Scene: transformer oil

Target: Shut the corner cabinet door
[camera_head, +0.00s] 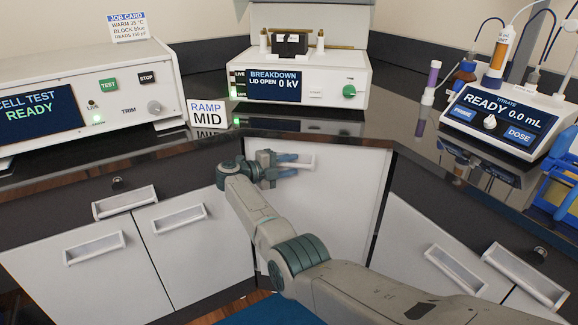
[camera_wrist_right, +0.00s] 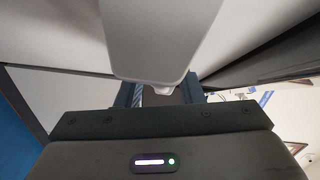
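The corner cabinet door (camera_head: 335,205) is a pale grey panel under the counter in the corner, with a light bar handle (camera_head: 307,163) near its top. I cannot tell whether it stands slightly ajar. My right gripper (camera_head: 288,164) is at the handle, its fingers apart, one above and one below it. In the right wrist view, a pale grey piece, likely the handle (camera_wrist_right: 152,40), covers the fingertips of my right gripper (camera_wrist_right: 160,94). Contact with the handle is not clear. My right forearm hides the door's lower left part. My left gripper is not in view.
The dark counter (camera_head: 375,128) above holds a breakdown tester (camera_head: 300,75), a cell tester (camera_head: 95,95) and a titrator (camera_head: 500,120). Handled drawers and doors flank the corner: left doors (camera_head: 185,245) and a right door (camera_head: 425,225). A blue mat (camera_head: 265,312) lies on the floor.

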